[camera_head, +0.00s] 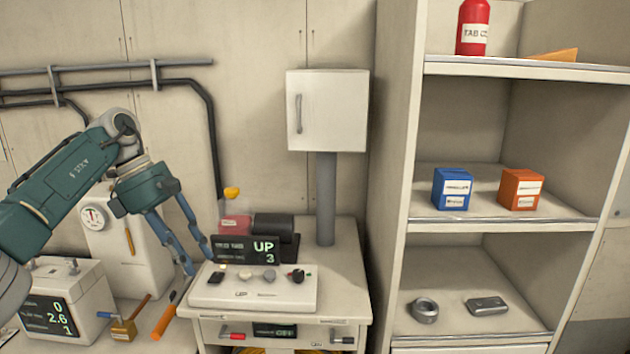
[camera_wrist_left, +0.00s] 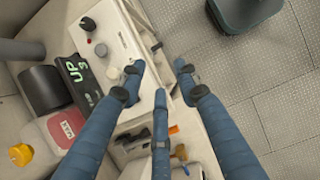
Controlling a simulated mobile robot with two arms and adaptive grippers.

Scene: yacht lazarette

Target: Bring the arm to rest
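My left arm, teal with a grey joint, comes in from the left in the head view. Its blue-fingered left gripper (camera_head: 199,263) points down just left of a white control box (camera_head: 240,292) with several knobs and buttons. The left wrist view shows the gripper (camera_wrist_left: 158,70) with its fingers spread and nothing between them. The fingers look apart from the control box, though the exact height gap is hard to judge. My right gripper is in neither view.
A dark display (camera_head: 246,250) reads "UP 3". A shelf unit (camera_head: 398,180) stands right. In the wrist view, grey floor (camera_wrist_left: 270,85) lies beyond the counter edge.

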